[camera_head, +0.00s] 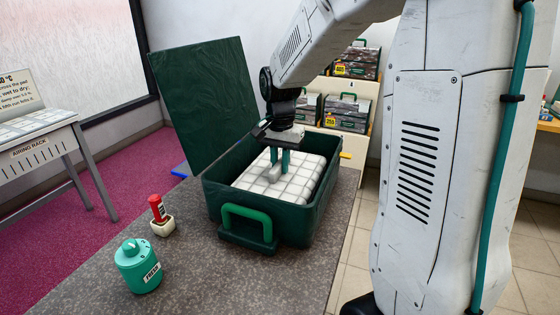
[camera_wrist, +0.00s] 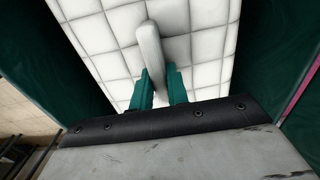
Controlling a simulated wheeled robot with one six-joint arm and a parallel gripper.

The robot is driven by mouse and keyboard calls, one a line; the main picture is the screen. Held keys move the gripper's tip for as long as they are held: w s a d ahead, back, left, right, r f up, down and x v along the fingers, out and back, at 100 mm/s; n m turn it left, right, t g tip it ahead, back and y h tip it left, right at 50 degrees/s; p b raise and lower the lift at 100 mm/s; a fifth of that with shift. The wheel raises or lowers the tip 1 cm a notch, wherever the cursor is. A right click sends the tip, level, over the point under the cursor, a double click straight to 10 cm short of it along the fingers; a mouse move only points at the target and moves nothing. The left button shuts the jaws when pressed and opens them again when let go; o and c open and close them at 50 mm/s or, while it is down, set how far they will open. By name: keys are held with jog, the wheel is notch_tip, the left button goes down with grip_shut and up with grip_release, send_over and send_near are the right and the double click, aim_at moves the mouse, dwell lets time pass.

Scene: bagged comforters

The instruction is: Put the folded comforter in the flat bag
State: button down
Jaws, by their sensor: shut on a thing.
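The folded comforter is a white quilted block (camera_head: 308,172) with a pale raised grip on top. It sits within the walls of the open dark green bag (camera_head: 292,228), its top near the rim. I cannot tell whether it rests on the bottom. My gripper (camera_head: 278,164) points down with teal fingers shut on the comforter's grip. In the wrist view, the fingers (camera_wrist: 161,88) close on the grip (camera_wrist: 149,45), with the quilted top (camera_wrist: 205,50) beneath and green walls (camera_wrist: 275,75) on both sides. The bag's lid (camera_head: 203,95) stands open behind.
The bag stands on a grey speckled table (camera_head: 200,285). A teal canister (camera_head: 138,268) and a red-topped item in a white cup (camera_head: 160,218) stand at the left front. An airing rack (camera_head: 35,135) is at left; packed cases (camera_head: 347,112) sit on shelves behind.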

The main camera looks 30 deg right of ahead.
jog(key=shift+f, duration=0.2)
jog(key=c, duration=0.6)
grip_release()
jog(key=shift+c, duration=0.2)
jog(key=shift+r, duration=0.1)
jog(key=shift+r, duration=3.45)
jog(key=shift+r, duration=0.1)
notch_tip(320, 180, up, 8)
jog(key=shift+f, duration=0.2)
